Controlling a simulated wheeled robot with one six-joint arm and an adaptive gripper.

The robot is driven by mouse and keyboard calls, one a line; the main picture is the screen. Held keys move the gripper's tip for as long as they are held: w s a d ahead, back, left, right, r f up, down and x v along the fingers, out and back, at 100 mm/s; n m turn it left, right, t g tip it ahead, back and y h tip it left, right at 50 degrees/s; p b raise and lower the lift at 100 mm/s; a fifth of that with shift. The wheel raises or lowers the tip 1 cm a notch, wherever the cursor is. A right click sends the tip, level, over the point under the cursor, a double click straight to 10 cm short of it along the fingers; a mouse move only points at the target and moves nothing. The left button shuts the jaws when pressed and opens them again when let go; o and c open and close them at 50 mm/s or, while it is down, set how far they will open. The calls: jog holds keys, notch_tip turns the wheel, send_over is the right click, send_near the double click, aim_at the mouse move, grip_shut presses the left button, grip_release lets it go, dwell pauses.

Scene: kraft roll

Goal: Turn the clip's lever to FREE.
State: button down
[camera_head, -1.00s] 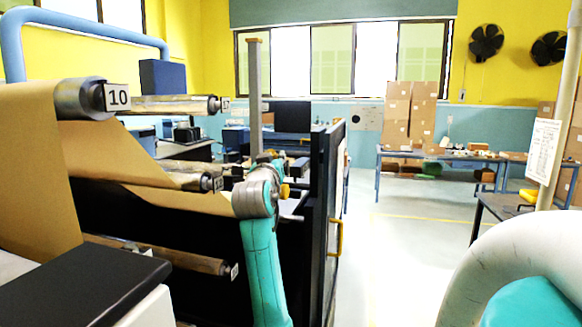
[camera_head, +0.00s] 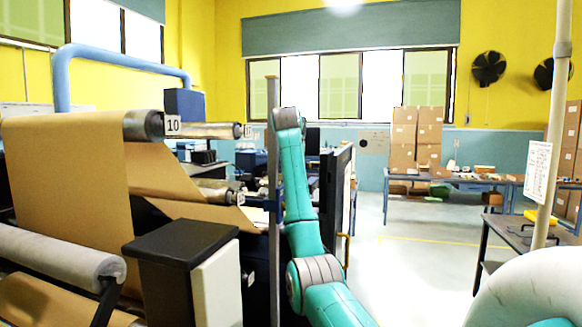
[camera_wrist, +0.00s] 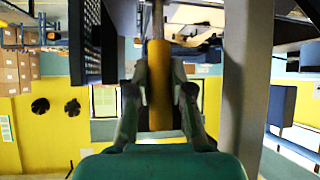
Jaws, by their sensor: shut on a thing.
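In the wrist view my gripper (camera_wrist: 160,103) has one finger on each side of a yellow-orange handle (camera_wrist: 160,75) and is shut on it. The handle continues into a thinner, paler part towards the top of that view. It looks like the clip's lever, but the clip body and any FREE mark cannot be made out. In the head view my turquoise arm reaches up beside a grey upright post, and my gripper and the handle are hidden there.
A grey post (camera_head: 273,200) stands close to my arm; it seems to show in the wrist view too (camera_wrist: 246,90). Brown kraft paper (camera_head: 70,180) runs over a roller marked 10 (camera_head: 172,126) at left. A black-topped box (camera_head: 180,240) stands in front.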

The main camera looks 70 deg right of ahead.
jog(key=shift+w+d+y, duration=0.1)
jog(key=shift+d+y, duration=0.9)
jog(key=shift+y, duration=0.1)
jog(key=c, duration=1)
grip_release()
jog(key=shift+d, duration=0.1)
jog(key=v, duration=1.2)
jog(key=shift+w+r, duration=0.1)
jog(key=shift+w, duration=0.05)
